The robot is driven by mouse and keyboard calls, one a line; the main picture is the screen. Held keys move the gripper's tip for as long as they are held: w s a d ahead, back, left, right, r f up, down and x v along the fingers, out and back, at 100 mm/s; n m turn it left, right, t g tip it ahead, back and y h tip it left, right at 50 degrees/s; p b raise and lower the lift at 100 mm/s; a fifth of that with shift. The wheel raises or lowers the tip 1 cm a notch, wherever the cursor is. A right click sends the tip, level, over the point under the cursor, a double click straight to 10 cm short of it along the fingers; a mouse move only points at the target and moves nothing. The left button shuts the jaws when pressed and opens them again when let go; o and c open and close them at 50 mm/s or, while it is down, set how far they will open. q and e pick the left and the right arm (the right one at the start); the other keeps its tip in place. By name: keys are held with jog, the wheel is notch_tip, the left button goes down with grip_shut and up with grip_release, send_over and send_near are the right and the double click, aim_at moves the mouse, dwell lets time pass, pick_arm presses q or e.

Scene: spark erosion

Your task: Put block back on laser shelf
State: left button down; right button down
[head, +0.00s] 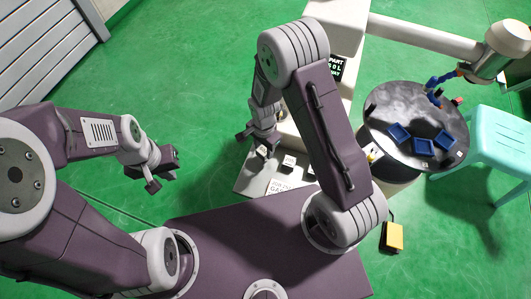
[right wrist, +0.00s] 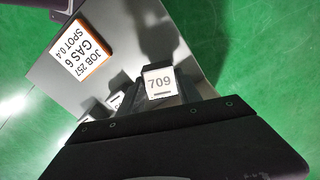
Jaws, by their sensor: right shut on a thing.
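A block with a white face marked 709 (right wrist: 160,82) is between the jaws of my right gripper (right wrist: 165,100) in the right wrist view. In the head view my right gripper (head: 261,143) is over the left edge of the pale shelf (head: 247,178), shut on the block, which is mostly hidden there. In the right wrist view the block appears over the grey shelf (right wrist: 50,85); whether it touches is unclear. Another small block (head: 288,161) stands on the shelf to its right. My left gripper (head: 160,171) is empty, its fingers apart, over the green floor.
A card (right wrist: 82,49) reading JOB 257, GAS 6, SPOT 0.4 lies on the shelf. A round dark table (head: 385,115) with blue trays (head: 423,146) stands at right, beside a turquoise stool (head: 495,140). A yellow pedal (head: 393,236) is on the floor. Open floor lies left of the shelf.

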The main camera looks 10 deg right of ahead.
aim_at(264, 150)
notch_tip(264, 150, down, 3)
jog(key=shift+w+f, duration=0.1)
jog(key=shift+f, duration=0.05)
jog(key=shift+f+b, duration=0.15)
jog(key=shift+b, duration=0.15)
jog(key=c, duration=0.8)
grip_release()
jog(key=shift+c, duration=0.2)
